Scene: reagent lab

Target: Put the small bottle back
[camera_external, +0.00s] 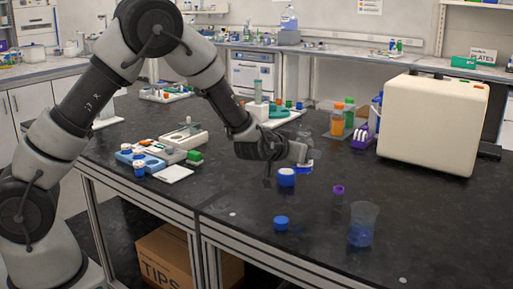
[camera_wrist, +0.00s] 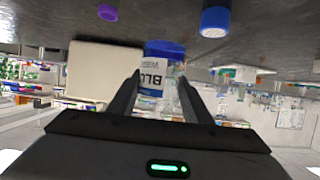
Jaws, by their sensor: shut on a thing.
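The small bottle (camera_external: 306,168) is clear, with blue at its lower end; it shows at the end of my gripper (camera_external: 299,153) in the external view, partly hidden by it. The bottle looks about upright. I cannot tell whether its base touches the bench.
Orange and green bottles (camera_external: 337,121) and a cream machine (camera_external: 432,125) stand behind.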

